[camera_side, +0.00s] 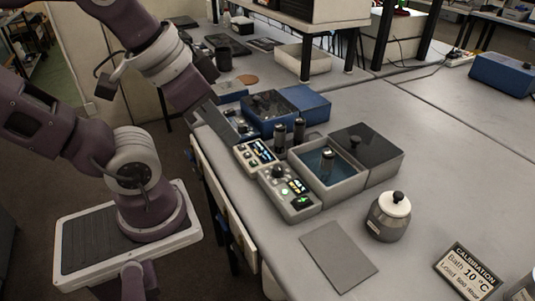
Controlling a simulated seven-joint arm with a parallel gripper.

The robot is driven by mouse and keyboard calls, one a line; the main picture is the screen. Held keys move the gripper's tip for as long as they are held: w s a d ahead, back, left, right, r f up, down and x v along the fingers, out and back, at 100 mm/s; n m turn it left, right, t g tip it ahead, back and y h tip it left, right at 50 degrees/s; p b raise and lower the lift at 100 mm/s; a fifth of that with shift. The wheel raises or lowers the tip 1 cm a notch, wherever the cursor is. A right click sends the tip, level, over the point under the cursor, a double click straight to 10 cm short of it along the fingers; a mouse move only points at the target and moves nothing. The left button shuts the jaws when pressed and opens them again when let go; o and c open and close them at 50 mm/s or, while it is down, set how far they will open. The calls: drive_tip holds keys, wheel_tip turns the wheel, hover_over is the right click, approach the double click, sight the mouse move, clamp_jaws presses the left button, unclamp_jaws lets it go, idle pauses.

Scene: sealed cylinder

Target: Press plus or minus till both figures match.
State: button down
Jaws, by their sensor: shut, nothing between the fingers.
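A grey control box (290,193) stands near the table's left edge, with a dark knob, a small lit display and a bright green button marked with a plus. A second box with a lit display (259,155) sits just behind it. The figures on both displays are too small to read. A calibration card (467,271) at the lower right reads "Bath 10 °C" and a load line that is hard to read. My gripper (233,143) is shut and empty, close to the rear display box. Its fingertips are hard to make out, and I cannot tell whether they touch anything.
An open grey bath (348,182) with blue liquid and its dark lid (366,140) stand right of the boxes. Blue containers (305,102) are behind.

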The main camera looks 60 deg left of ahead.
idle(0.8)
drive_tip(key=n+h, duration=0.7)
drive_tip(key=n, duration=0.9)
hover_over(242, 148)
drive_tip(key=a, duration=0.2)
wheel_tip(242, 148, down, 9)
drive_tip(key=shift+s+d, duration=0.2)
drive_tip(key=shift+f, duration=4.45)
drive_tip(key=shift+f, duration=0.15)
